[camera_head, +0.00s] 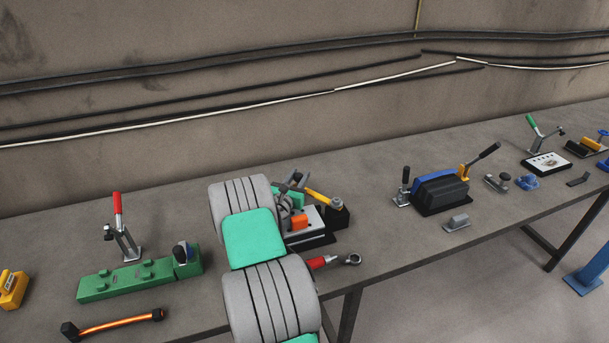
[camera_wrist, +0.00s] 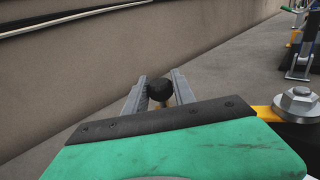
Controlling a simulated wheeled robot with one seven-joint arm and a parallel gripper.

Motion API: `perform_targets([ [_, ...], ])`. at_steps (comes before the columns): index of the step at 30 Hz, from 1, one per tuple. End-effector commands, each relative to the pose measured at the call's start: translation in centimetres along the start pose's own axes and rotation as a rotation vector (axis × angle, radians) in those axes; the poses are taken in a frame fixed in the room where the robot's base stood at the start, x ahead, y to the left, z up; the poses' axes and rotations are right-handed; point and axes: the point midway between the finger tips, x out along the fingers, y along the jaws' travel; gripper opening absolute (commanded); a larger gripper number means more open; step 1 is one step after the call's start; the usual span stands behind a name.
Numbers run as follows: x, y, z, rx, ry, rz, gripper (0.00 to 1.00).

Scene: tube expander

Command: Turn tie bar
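The yellow bar (camera_head: 318,196), which I take to be the tie bar, is on a grey device (camera_head: 305,238) at the middle of the bench. A silver nut (camera_head: 337,204) sits at its right end; it also shows in the wrist view (camera_wrist: 298,102). In the wrist view, a black ball knob (camera_wrist: 160,88) lies between the two grey fingers of my gripper (camera_wrist: 158,90), with a bit of yellow beside it. The fingers are very close to the knob, but I cannot tell whether they grip it. My arm hides much of the device in the head view.
A red-handled wrench (camera_head: 335,261) lies in front of the device. A green block (camera_head: 140,276) and a red-handled clamp (camera_head: 121,230) stand left. A black and blue tool (camera_head: 440,190) stands right. The wall runs close behind; bare bench lies between the tools.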

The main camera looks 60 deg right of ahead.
Motion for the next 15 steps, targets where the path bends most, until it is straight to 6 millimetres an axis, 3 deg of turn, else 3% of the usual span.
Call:
perform_targets([
  [8, 0.14, -0.19, 0.04, 0.000, -0.001, -0.003, 0.53],
  [15, 0.15, -0.20, 0.06, 0.001, -0.001, -0.004, 0.53],
])
